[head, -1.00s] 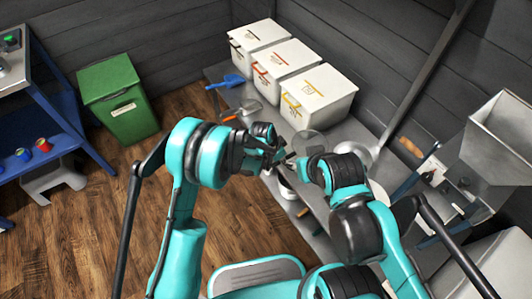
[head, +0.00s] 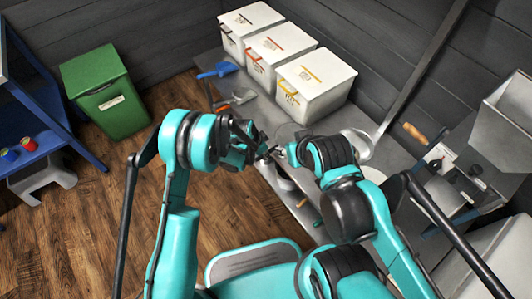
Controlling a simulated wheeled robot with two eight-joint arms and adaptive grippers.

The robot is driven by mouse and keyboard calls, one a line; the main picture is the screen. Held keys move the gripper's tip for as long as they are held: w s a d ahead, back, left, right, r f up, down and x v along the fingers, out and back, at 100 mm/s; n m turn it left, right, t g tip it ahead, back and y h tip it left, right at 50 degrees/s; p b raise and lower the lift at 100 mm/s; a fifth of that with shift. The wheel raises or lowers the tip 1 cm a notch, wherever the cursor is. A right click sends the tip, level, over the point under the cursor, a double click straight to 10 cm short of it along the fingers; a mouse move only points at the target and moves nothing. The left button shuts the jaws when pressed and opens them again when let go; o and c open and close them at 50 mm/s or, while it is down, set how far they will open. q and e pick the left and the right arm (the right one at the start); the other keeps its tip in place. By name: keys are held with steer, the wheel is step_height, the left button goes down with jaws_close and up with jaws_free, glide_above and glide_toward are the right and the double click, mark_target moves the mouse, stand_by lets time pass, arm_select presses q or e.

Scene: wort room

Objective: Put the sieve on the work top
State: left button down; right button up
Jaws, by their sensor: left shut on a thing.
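The sieve (head: 288,131) shows as a faint round mesh just above the meeting point of my two hands. My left gripper (head: 264,152) is shut on its handle end, which the fingers mostly hide. My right gripper (head: 284,151) is close beside the left one; its fingers are too small and covered to tell if they are open. The grey work top (head: 238,112) runs along the wall under and behind both grippers. I cannot tell whether the sieve touches it.
Three white lidded bins (head: 318,83) stand at the back of the work top. A blue scoop (head: 218,70) lies by them. A round metal pan (head: 358,146) and a grey mill (head: 503,125) are to the right. A green bin (head: 106,92) stands on the floor.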

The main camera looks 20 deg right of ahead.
arm_select(q)
steer(key=c, duration=1.5)
jaws_free()
steer(key=shift+c, duration=0.2)
steer(key=s+a+r+n+t+y+p, duration=0.1)
steer(key=s+a+r+n, duration=0.1)
steer(key=a+r, duration=0.65)
steer(key=s+a+r+n+t+p, duration=0.1)
steer(key=a+r+n+p, duration=0.3)
steer(key=r, duration=0.8)
steer(key=s+a+r+n+t+y+b, duration=0.1)
steer(key=s+a+r, duration=0.1)
steer(key=a+r, duration=0.75)
steer(key=s+a+r+n+t+y, duration=0.1)
steer(key=s+a+r+n, duration=0.2)
steer(key=s+a, duration=0.2)
steer(key=s+a+r+n+t+y, duration=0.1)
steer(key=s+a+r+n+t, duration=0.1)
steer(key=s+a, duration=0.4)
steer(key=shift+s+a+r+n, duration=0.2)
steer(key=shift+s+r+n, duration=0.3)
steer(key=shift+s+n, duration=0.55)
